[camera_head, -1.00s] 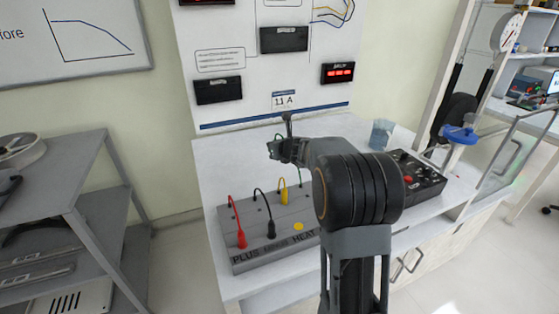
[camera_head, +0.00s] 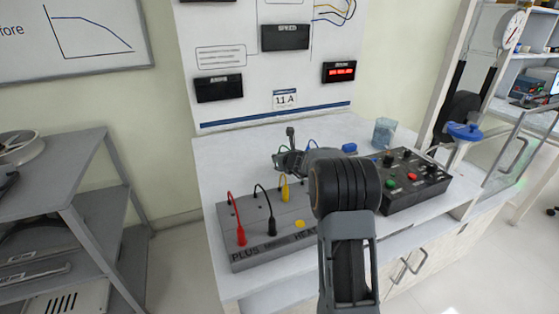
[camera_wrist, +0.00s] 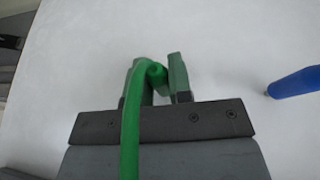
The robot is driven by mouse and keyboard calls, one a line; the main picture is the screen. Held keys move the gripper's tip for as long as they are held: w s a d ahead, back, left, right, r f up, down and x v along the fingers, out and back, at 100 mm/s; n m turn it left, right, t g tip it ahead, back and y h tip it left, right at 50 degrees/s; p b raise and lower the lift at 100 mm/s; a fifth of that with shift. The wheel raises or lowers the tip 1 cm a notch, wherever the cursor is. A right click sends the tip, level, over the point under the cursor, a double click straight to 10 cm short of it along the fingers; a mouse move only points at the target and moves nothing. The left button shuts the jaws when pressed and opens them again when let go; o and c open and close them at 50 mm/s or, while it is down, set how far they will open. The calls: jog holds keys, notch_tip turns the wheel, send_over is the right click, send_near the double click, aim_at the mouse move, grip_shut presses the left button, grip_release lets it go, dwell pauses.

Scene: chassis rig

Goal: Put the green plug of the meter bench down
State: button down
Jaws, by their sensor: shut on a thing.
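My gripper (camera_head: 284,158) is low over the white bench top, behind the grey meter box (camera_head: 262,254). In the wrist view my gripper (camera_wrist: 158,82) is shut on the green plug (camera_wrist: 157,72). Its green cord (camera_wrist: 130,125) loops over the left finger and runs down across the gripper body. The plug is mostly hidden between the fingers. Whether it touches the bench top I cannot tell. In the head view the plug is too small to make out.
Red (camera_head: 241,237), black (camera_head: 271,227) and yellow (camera_head: 284,190) plugs stand in the box. A blue plug (camera_head: 349,149) lies right of my gripper; it also shows in the wrist view (camera_wrist: 293,82). A black control box (camera_head: 412,178) and a beaker (camera_head: 383,132) stand farther right.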

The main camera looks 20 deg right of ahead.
jog(key=shift+f, duration=0.1)
jog(key=c, duration=1)
grip_release()
jog(key=shift+c, duration=0.2)
jog(key=shift+s+r, duration=0.15)
jog(key=shift+r, duration=0.15)
jog(key=v, duration=1.1)
jog(key=shift+s+p, duration=0.35)
jog(key=shift+p, duration=0.05)
jog(key=shift+d+r, duration=0.1)
